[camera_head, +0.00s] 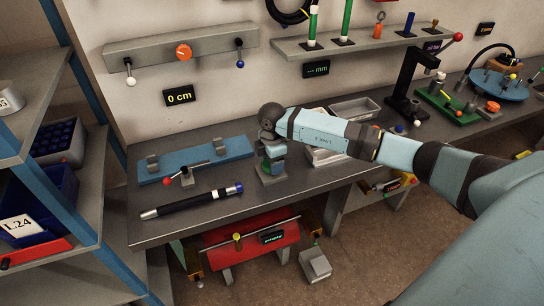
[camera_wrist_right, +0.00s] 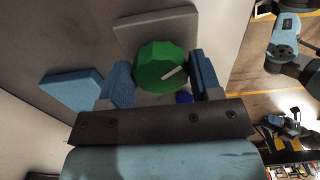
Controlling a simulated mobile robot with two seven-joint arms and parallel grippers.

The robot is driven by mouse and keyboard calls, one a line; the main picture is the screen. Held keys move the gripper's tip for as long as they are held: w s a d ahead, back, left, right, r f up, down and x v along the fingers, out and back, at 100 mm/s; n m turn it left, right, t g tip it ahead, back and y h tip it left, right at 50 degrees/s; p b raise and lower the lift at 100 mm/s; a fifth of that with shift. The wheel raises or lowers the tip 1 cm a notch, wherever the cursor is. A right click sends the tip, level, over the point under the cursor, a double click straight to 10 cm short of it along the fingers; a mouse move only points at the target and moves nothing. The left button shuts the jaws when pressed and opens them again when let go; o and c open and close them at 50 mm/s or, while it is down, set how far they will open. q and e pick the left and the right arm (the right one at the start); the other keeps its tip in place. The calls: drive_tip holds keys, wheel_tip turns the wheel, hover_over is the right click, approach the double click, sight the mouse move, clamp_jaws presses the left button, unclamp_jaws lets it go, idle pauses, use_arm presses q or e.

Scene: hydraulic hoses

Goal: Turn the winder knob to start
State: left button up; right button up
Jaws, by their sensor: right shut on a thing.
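A green faceted knob (camera_wrist_right: 160,66) with a white pointer line sits in front of a grey plate (camera_wrist_right: 158,30) in the right wrist view. My right gripper (camera_wrist_right: 159,80) has its blue fingers on either side of the knob and is shut on it. In the head view my right gripper (camera_head: 271,160) points down over a small grey block (camera_head: 272,179) near the bench's front edge. There the gripper mostly hides the knob. My left gripper is not in view.
A blue plate with grey supports (camera_head: 240,146), a red-knobbed lever (camera_head: 186,176) and a black hose (camera_head: 190,201) lie left of the gripper on the grey bench (camera_head: 150,234). White trays (camera_head: 354,108) stand behind my forearm. A blue-posted shelf (camera_head: 85,85) stands at left.

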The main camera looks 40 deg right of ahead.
drive_tip(key=shift+r+m+p, duration=0.15)
drive_tip(key=shift+m+p, duration=0.35)
drive_tip(key=shift+m, duration=0.4)
drive_tip(key=m+p, duration=0.2)
drive_tip(key=m, duration=0.1)
drive_tip(key=shift+s+m, duration=0.1)
drive_tip(key=shift+m, duration=0.3)
drive_tip(key=shift+m+p, duration=0.5)
drive_tip(key=shift+m, duration=0.1)
drive_tip(key=o, duration=0.9)
